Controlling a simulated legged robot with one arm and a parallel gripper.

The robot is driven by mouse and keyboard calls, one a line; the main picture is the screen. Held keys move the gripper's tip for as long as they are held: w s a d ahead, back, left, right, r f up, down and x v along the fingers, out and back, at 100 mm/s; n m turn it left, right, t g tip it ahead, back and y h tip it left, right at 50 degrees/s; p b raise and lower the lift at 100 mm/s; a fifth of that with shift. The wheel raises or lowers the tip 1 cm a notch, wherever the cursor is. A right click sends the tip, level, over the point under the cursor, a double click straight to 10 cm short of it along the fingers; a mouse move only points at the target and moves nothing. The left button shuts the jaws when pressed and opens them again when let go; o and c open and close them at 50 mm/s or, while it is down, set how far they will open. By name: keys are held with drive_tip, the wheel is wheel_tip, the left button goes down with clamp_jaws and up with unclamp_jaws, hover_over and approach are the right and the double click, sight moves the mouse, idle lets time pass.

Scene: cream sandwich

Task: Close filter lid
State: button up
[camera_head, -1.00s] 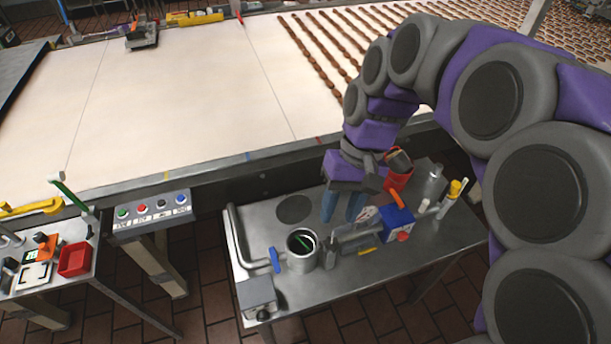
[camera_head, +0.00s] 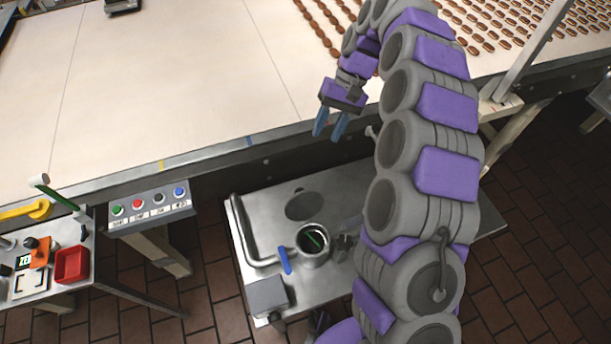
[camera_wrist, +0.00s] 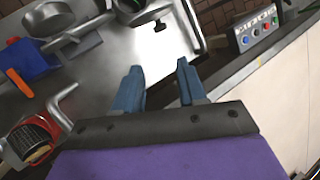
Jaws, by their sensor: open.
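The filter housing looks like an open round metal pot (camera_head: 313,257) with a dark inside and a green strip in it, on the steel side table. A blue-handled lever (camera_head: 284,260) stands at its left. A grey disc (camera_head: 305,206) lies behind the pot; I cannot tell whether it is the lid. My gripper (camera_head: 329,126) is open and empty, raised behind the pot near the conveyor edge. In the wrist view, its blue fingers (camera_wrist: 158,72) are apart with nothing between them. The pot (camera_wrist: 130,12) is partly cut off at the top there.
The side table (camera_head: 250,205) has a pipe rail on its left, and my arm hides its right part. A blue box (camera_wrist: 28,60) and a red container (camera_wrist: 35,138) show in the wrist view. A button panel (camera_head: 150,207) and red bin (camera_head: 71,265) stand left.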

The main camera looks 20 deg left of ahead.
drive_tip(key=b, duration=0.2)
approach(302, 202)
drive_tip(key=a+f, duration=0.3)
drive_tip(key=f, duration=0.4)
drive_tip(key=shift+s+a+f, duration=0.2)
drive_tip(key=shift+s, duration=0.15)
drive_tip(key=shift+c, duration=0.3)
drive_tip(key=shift+d, duration=0.15)
clamp_jaws()
